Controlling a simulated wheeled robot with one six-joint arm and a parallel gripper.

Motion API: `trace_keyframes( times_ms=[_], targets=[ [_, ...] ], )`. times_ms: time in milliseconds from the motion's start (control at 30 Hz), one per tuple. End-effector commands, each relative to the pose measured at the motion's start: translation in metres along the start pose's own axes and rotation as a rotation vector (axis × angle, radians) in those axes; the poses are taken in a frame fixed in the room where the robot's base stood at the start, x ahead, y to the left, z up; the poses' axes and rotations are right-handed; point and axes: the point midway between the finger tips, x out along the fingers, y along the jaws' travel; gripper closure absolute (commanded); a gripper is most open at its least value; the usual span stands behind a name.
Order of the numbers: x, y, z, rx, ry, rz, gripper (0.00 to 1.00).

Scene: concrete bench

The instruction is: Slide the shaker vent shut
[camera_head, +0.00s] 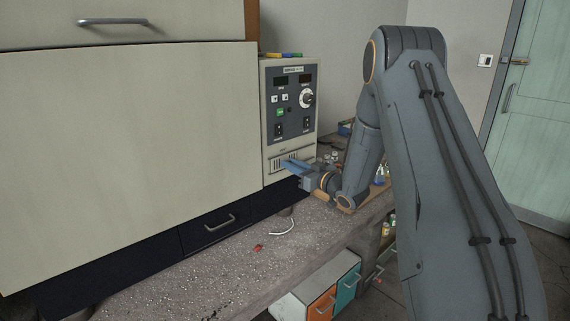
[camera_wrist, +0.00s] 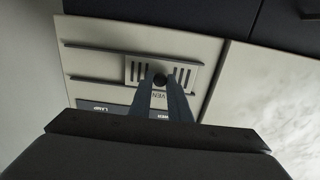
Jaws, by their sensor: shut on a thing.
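The shaker (camera_head: 289,112) is a large cream cabinet with a tall grey control panel at its right end. Its vent (camera_head: 276,162) is a slotted slide low on that panel, and my gripper covers part of it. In the head view my gripper (camera_head: 290,168) meets the panel from the right. The fingers hide part of the vent label.
The speckled concrete bench (camera_head: 200,280) runs below the shaker, with a small red piece (camera_head: 258,248) and a white curved strip (camera_head: 283,227) on it. Bottles and small items stand behind my arm. Coloured drawers (camera_head: 322,304) sit under the bench.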

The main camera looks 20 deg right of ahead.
Motion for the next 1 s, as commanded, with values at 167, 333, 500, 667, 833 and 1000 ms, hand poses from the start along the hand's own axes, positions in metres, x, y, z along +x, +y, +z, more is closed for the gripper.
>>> trace_keyframes(
  times_ms=[167, 333, 500, 667, 833, 1000],
  targets=[
    [0.002, -0.004, -0.001, -0.001, 0.003, -0.009, 1.0],
    [0.002, -0.005, -0.001, -0.001, 0.002, -0.011, 0.65],
    [0.001, -0.004, 0.0, 0.0, 0.001, -0.008, 0.65],
    [-0.002, -0.003, 0.0, 0.0, 0.001, -0.006, 0.65],
    [-0.021, -0.002, 0.001, 0.0, 0.0, -0.005, 0.65],
    [-0.05, -0.002, 0.001, -0.001, 0.001, -0.005, 0.65]
  ],
)
